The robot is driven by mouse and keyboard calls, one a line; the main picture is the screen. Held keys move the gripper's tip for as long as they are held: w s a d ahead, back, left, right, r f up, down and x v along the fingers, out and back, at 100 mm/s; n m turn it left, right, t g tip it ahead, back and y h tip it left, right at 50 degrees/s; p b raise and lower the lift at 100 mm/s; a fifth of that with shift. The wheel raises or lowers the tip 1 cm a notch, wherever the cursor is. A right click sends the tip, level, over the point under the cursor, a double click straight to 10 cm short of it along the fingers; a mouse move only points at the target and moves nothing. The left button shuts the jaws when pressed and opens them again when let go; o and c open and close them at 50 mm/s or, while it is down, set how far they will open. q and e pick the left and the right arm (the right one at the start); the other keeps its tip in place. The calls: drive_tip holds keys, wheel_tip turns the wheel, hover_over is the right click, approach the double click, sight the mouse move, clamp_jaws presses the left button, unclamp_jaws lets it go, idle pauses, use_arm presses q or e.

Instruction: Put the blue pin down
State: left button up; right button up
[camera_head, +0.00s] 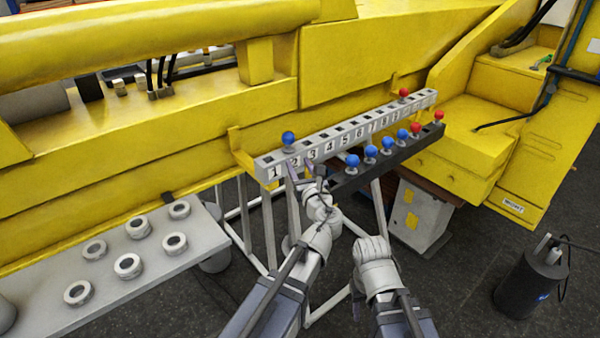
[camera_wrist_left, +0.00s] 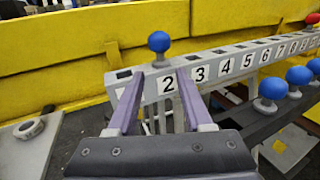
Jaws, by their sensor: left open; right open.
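A blue pin (camera_head: 288,138) with a round head stands upright at the slot marked 2 on the numbered grey rail (camera_head: 262,161). The same blue pin shows in the left wrist view (camera_wrist_left: 159,43). My left gripper (camera_wrist_left: 160,77) is open, its two purple fingers spread in front of the rail on either side of the number 2. The pin's head stands clear above the fingertips, and its shaft is hidden in the rail. The left gripper also shows in the head view (camera_head: 300,168). My right wrist is low at the middle right, and its gripper fingers are hidden.
A dark rack (camera_head: 352,181) close in front of the rail holds several blue pins (camera_head: 370,151) and red pins (camera_head: 439,116). Another red pin (camera_head: 403,93) stands at the rail's far end. A grey table (camera_head: 192,237) at left carries several rings. The yellow boom (camera_head: 380,55) lies behind.

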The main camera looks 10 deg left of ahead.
use_arm(q)
drive_tip(key=s+f+n+g+h, duration=0.2)
drive_tip(key=s+f+n+g, duration=0.85)
drive_tip(key=f+n, duration=0.55)
drive_tip(key=s+d+f+n+g+h, duration=0.2)
drive_tip(key=s+d+f+n+h, duration=0.1)
drive_tip(key=s+d+n, duration=0.2)
drive_tip(key=s+d+f+n+g+h, duration=0.2)
drive_tip(key=s+d+n, duration=0.3)
drive_tip(key=s, duration=0.5)
drive_tip(key=shift+s+d+f+g+h, duration=0.2)
drive_tip(key=shift+d+f+g+h, duration=0.25)
drive_tip(key=shift+g, duration=0.2)
